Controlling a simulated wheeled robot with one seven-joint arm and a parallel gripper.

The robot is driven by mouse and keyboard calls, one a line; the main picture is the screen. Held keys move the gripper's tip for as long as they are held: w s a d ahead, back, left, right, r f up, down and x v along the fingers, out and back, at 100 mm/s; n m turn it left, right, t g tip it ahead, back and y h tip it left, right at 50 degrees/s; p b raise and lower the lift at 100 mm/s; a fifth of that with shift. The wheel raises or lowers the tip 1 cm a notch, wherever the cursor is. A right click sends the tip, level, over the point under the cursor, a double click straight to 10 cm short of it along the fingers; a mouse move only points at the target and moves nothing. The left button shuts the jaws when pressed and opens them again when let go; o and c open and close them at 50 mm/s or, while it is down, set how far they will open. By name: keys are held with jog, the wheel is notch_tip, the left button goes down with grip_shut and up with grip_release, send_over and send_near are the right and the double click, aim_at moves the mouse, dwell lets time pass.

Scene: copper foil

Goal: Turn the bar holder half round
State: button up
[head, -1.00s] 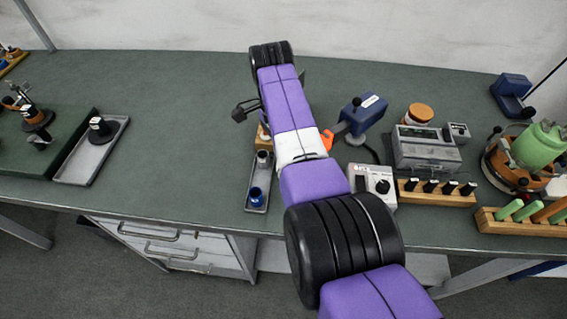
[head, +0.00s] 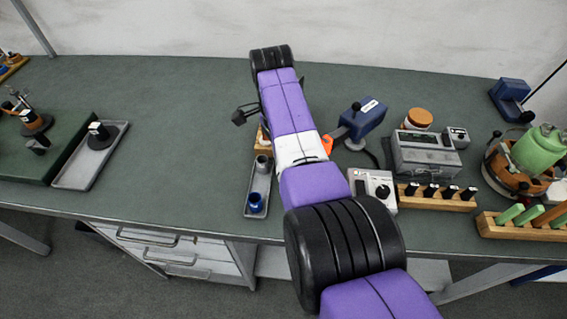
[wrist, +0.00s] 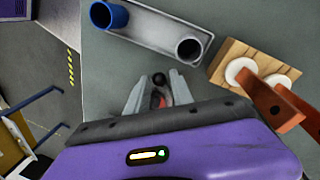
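In the wrist view my gripper (wrist: 158,86) points at the bench top with its two pale fingers slightly apart. A small black ball (wrist: 158,79) with a red part below it shows between the fingertips; whether they touch it is unclear. I cannot tell for sure which thing is the bar holder. In the head view my arm hides the gripper and most of this block (head: 262,143).
A meter box (head: 368,182), a rack (head: 440,203) and a blue device (head: 362,118) stand to the right. The bench's middle left is clear.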

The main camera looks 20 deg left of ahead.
notch_tip(320, 180, up, 8)
jog(key=w+a+b, duration=0.1)
jog(key=shift+f, duration=0.15)
jog(key=shift+a, duration=0.1)
dwell(0.4)
